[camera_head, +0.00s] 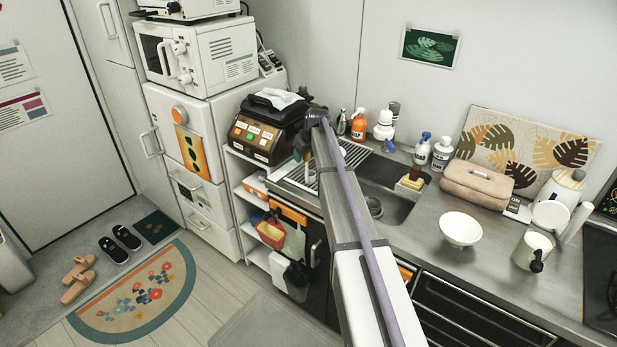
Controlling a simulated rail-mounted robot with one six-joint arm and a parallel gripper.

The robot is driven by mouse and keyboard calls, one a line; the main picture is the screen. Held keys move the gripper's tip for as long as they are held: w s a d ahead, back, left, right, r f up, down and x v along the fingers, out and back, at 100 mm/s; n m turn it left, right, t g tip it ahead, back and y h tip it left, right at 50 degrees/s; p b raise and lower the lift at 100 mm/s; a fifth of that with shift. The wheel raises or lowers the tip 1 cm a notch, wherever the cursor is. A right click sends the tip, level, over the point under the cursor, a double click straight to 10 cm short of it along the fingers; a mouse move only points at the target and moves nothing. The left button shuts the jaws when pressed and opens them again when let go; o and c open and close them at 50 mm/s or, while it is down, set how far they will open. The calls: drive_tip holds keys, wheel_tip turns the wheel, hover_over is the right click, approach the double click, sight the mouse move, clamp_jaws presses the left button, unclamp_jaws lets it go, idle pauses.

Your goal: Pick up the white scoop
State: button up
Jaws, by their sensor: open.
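My arm reaches up from the bottom middle to the left end of the counter. My gripper (302,154) points down at its far end, over the left part of the drying rack (348,156). It is small and partly behind my own arm; it is open. I cannot pick out the white scoop with certainty. A small pale shape (311,171) shows just below the gripper, beside the arm, and may be part of it. My arm hides part of the rack and counter there. I cannot tell whether the gripper touches anything.
A dark cooker-like appliance (262,134) with a white cloth stands left of the gripper. Bottles (358,125) stand behind the rack. The sink (385,185) is to its right. Farther right are a white bowl (461,229), a mug (533,251) and a beige pouch (477,184).

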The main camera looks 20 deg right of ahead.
drive_tip(key=shift+r, duration=0.1)
drive_tip(key=c, duration=1)
